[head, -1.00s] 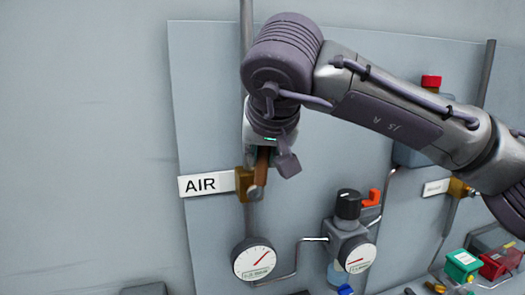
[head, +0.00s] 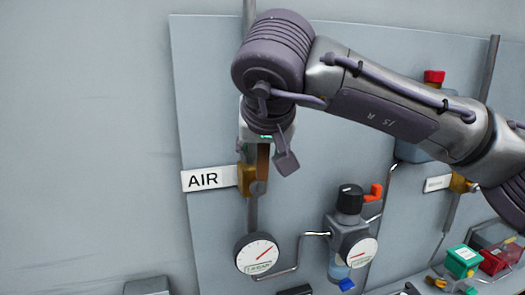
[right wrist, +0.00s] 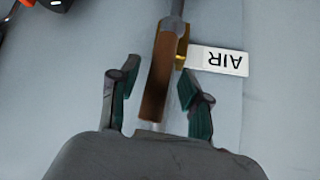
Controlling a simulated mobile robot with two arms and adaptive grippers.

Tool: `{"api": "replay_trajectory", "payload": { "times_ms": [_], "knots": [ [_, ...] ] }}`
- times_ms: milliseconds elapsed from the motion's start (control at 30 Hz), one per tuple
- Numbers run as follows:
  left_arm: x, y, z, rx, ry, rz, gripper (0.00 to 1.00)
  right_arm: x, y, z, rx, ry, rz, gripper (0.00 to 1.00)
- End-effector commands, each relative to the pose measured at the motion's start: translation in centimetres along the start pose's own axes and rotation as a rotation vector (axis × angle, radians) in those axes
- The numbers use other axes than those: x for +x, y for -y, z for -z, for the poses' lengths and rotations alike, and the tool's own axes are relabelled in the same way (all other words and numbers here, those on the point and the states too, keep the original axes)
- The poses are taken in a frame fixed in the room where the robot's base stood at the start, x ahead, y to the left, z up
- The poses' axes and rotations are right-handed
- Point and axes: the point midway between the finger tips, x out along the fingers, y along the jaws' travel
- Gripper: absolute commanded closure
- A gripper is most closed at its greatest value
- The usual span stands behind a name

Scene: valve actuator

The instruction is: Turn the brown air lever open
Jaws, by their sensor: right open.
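The brown air lever (head: 263,160) points up along the vertical pipe, just above its brass valve body (head: 246,180) beside the white AIR label (head: 207,179). In the right wrist view the brown lever (right wrist: 162,75) lies between the two fingers of my right gripper (right wrist: 157,95), with a gap on each side. My right gripper (head: 268,158) is open in the head view, with one finger to the right of the lever; the other finger is mostly hidden. My left gripper is in neither view.
A round gauge (head: 257,254) sits below the valve. A regulator with a black knob (head: 350,199) and an orange handle (head: 373,192) stand to the right. Green (head: 463,261) and red boxes are at the lower right. The wall left of the panel is bare.

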Motion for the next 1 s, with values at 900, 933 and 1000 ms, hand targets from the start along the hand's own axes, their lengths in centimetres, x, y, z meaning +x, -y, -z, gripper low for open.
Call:
{"api": "replay_trajectory", "payload": {
  "times_ms": [900,933,1000],
  "knots": [
    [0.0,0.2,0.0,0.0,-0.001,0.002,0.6,-11.8,0.1,0.0,-0.001,-0.001,0.0,0.53],
    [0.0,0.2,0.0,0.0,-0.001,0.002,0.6,-11.9,0.1,0.0,-0.001,-0.001,0.0,0.53],
    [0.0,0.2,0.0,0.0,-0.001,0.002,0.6,-12.0,0.1,0.0,-0.001,0.0,-0.001,0.53]
  ]
}}
